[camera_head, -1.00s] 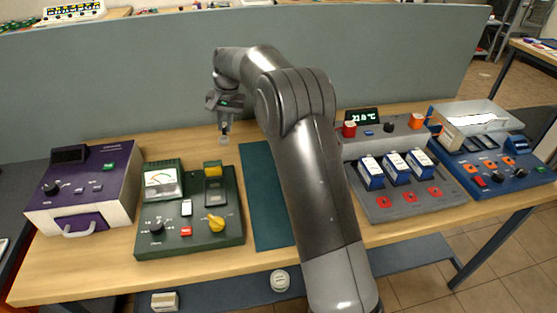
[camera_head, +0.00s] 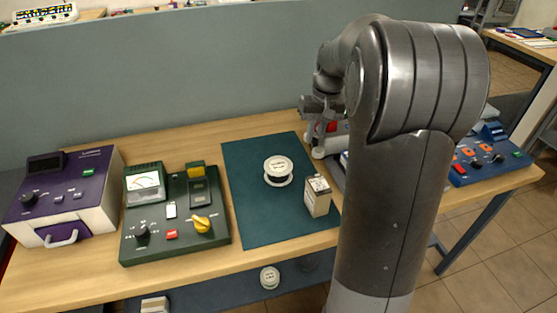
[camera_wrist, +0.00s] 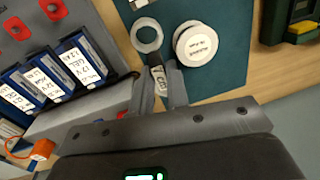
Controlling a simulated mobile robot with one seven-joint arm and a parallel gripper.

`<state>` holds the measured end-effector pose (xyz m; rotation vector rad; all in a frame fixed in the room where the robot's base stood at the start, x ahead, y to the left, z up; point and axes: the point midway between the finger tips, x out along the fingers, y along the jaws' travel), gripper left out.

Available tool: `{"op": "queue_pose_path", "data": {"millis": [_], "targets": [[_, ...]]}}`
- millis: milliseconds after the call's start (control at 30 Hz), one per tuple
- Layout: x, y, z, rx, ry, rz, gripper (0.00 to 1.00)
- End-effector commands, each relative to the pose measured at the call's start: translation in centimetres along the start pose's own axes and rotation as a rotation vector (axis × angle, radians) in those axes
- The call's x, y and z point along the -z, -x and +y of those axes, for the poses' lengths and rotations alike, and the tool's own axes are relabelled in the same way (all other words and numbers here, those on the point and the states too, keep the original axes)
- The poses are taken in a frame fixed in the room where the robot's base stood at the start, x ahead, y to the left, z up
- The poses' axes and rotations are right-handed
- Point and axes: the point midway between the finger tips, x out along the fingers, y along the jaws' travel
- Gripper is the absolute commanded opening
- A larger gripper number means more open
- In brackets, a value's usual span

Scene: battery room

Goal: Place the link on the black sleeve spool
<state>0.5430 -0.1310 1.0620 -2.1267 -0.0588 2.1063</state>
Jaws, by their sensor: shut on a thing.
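My gripper (camera_wrist: 160,84) is shut on the link (camera_wrist: 148,37), which has a pale ring end and a dark, labelled shank. The ring points away from the fingers, beside the spool and apart from it in the wrist view. In the head view my gripper (camera_head: 319,136) is behind and right of the spool, partly hidden by my arm.
A beige battery block (camera_head: 317,196) stands on the mat right of the spool. A green meter panel (camera_head: 174,213) and purple unit (camera_head: 66,198) are left. Blue-and-white batteries (camera_wrist: 82,60) sit in a grey device near my gripper. The mat's front left is clear.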

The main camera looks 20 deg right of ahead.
Motion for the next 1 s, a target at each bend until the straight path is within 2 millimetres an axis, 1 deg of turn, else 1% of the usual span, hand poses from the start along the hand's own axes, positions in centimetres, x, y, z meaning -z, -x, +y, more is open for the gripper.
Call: {"op": "queue_pose_path", "data": {"millis": [100, 300, 400, 500, 667, 900, 1000], "targets": [[1.4, -2.0, -2.2, 0.001, 0.006, -0.004, 0.0], [3.7, -5.2, -5.7, 0.0, 0.005, -0.003, 0.0], [4.6, -6.4, -6.9, 0.0, 0.003, -0.002, 0.0], [5.1, -7.0, -7.7, 0.0, 0.001, -0.001, 0.0], [5.3, -7.8, -7.9, 0.0, 0.0, -0.001, 0.0], [5.3, -11.1, -7.5, 0.0, -0.001, -0.002, 0.0], [5.3, -11.3, -7.5, 0.0, 0.0, 0.0, 0.0]]}}
